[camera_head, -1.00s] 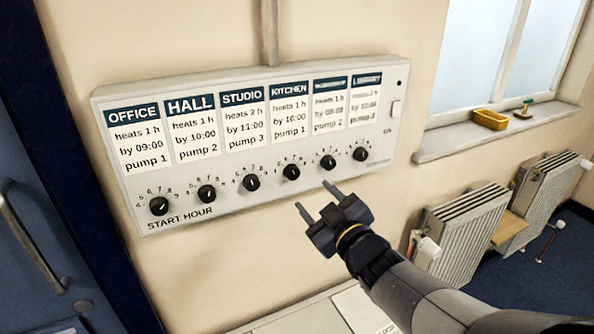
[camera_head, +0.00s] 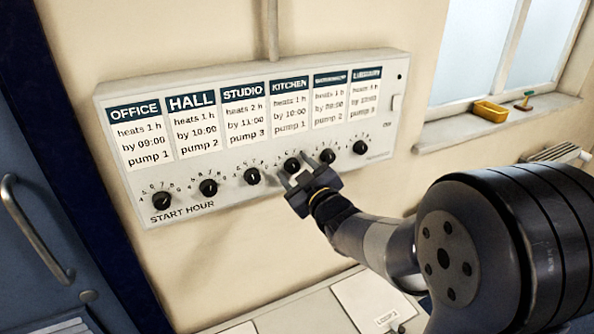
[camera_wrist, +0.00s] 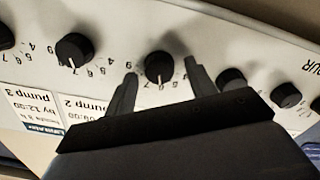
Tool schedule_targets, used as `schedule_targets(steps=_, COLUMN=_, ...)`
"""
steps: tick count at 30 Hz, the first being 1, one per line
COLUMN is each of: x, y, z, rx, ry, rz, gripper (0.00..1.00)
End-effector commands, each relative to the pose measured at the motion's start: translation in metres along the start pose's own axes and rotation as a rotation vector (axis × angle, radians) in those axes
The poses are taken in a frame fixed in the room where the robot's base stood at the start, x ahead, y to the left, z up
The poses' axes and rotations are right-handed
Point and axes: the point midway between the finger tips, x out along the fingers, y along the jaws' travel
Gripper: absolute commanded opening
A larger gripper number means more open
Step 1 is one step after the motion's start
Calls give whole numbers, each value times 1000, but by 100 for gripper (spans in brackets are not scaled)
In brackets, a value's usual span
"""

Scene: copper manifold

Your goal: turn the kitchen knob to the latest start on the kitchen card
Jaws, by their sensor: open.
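The kitchen knob (camera_head: 292,165) is a black dial on the white panel, below the kitchen card (camera_head: 291,107). That card reads "heats 1 h, by 10:00, pump 1". My gripper (camera_head: 294,170) is open at the panel front, beside this knob in the head view. In the wrist view, which is upside down, the kitchen knob (camera_wrist: 160,67) shows between the two spread fingers (camera_wrist: 160,83), with a gap on each side. Its white pointer is around 6 to 7 on the scale; the exact spot is hard to read.
The neighbouring studio knob (camera_head: 252,176) and workshop knob (camera_head: 327,156) sit close on either side. The office card (camera_head: 140,132), hall card (camera_head: 194,125) and studio card (camera_head: 246,112) are legible.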

Motion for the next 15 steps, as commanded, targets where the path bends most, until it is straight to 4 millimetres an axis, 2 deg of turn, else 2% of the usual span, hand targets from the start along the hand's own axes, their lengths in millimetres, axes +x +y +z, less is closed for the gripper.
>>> schedule_targets(steps=2, x=0, y=0, z=0, rx=0, ry=0, rz=0, gripper=52)
schedule_targets(steps=15, x=0, y=0, z=0, rx=0, ry=0, rz=0, gripper=16)
